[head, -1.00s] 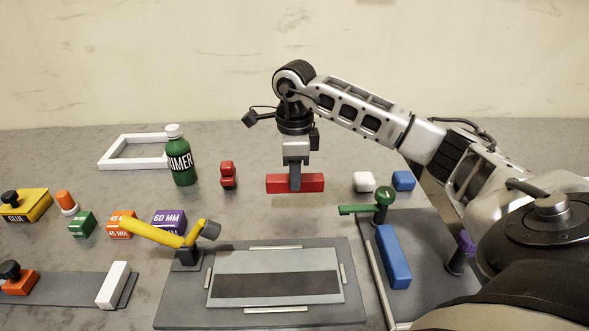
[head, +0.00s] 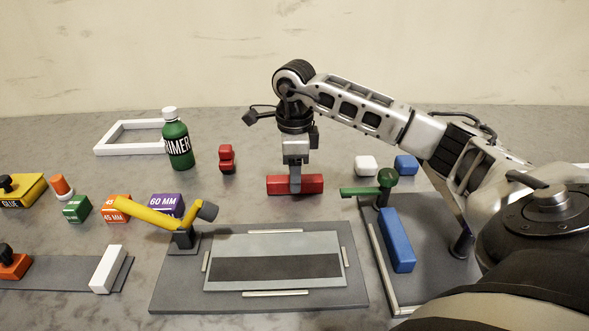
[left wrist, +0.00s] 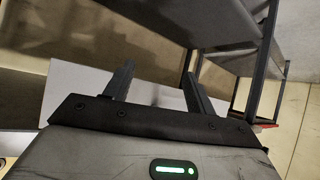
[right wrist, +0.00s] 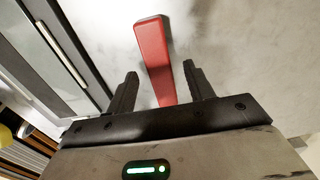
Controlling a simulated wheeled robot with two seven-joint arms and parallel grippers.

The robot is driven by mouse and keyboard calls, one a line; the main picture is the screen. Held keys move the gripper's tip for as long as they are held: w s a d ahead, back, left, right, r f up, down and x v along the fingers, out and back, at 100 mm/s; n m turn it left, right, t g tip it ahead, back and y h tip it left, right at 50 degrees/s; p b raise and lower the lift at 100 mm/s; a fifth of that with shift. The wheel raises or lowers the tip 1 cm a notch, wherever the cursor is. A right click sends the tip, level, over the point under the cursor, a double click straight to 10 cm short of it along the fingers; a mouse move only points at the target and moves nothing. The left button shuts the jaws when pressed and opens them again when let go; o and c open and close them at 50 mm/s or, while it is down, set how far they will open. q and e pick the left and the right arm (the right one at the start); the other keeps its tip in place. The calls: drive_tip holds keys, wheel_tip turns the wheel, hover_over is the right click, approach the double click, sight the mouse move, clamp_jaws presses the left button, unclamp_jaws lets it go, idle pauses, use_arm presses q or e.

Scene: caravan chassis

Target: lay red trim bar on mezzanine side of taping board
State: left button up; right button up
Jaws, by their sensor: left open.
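My left gripper (left wrist: 157,72) is open and empty in the left wrist view. It is outside the head view.
A yellow lever arm (head: 150,214) rises at the board's far left corner. A primer bottle (head: 177,145) and red piece (head: 227,159) stand at back. Table behind the bar is clear.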

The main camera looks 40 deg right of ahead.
wheel_tip(320, 180, up, 8)
drive_tip(key=shift+f, duration=0.25)
use_arm(q)
drive_tip(key=r+p, duration=0.1)
drive_tip(key=p, duration=0.1)
drive_tip(key=shift+a+p, duration=0.2)
drive_tip(key=shift+p, duration=0.1)
use_arm(e)
wheel_tip(320, 180, up, 8)
drive_tip(key=shift+r, duration=0.2)
use_arm(q)
drive_tip(key=shift+w+r, duration=0.1)
